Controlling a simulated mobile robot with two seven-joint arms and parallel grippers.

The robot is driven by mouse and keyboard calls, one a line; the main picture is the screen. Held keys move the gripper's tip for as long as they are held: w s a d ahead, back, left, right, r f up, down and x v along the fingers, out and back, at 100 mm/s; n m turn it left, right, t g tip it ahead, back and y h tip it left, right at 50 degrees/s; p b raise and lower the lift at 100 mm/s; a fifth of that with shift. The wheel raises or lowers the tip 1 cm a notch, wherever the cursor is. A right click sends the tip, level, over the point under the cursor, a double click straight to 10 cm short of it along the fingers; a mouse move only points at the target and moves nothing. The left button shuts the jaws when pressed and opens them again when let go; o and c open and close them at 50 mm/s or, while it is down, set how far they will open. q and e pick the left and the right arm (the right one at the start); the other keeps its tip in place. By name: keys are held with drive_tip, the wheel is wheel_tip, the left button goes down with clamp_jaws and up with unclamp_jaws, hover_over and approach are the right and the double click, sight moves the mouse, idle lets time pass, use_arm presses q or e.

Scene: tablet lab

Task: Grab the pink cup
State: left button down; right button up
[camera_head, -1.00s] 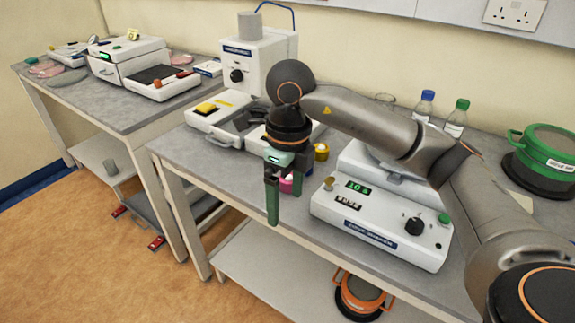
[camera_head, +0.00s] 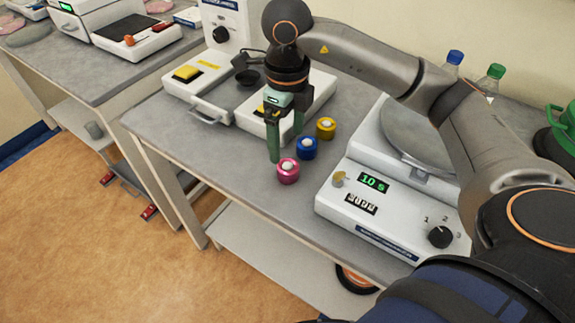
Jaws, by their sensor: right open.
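The pink cup (camera_head: 288,174) stands upright on the grey bench, close to its front edge, with a pale round piece at its top. My right gripper (camera_head: 286,147) points down with its two green fingers apart and nothing between them. In the picture its fingertips are just above and to the left of the pink cup. I cannot tell their exact height over the bench. My left gripper is not in view.
A blue cup (camera_head: 307,149) and a yellow cup (camera_head: 326,129) stand in a row behind the pink one. A white device with a 10 s display (camera_head: 390,205) is to the right. A white machine (camera_head: 215,85) stands behind left. Bare bench lies left of the cups.

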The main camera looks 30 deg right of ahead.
hover_over(288, 170)
drive_tip(key=f, duration=0.4)
drive_tip(key=shift+s+a+f, duration=0.35)
drive_tip(key=shift+w+d+f+p, duration=0.1)
drive_tip(key=shift+f+p, duration=0.1)
drive_tip(key=shift+f, duration=0.7)
drive_tip(key=shift+w+d+f+p, duration=0.1)
drive_tip(key=shift+w+f+p, duration=0.05)
drive_tip(key=shift+f, duration=0.7)
drive_tip(key=shift+w+d+f+p, duration=0.1)
drive_tip(key=shift+f+p, duration=0.1)
drive_tip(key=shift+f, duration=0.7)
clamp_jaws()
drive_tip(key=shift+r, duration=0.15)
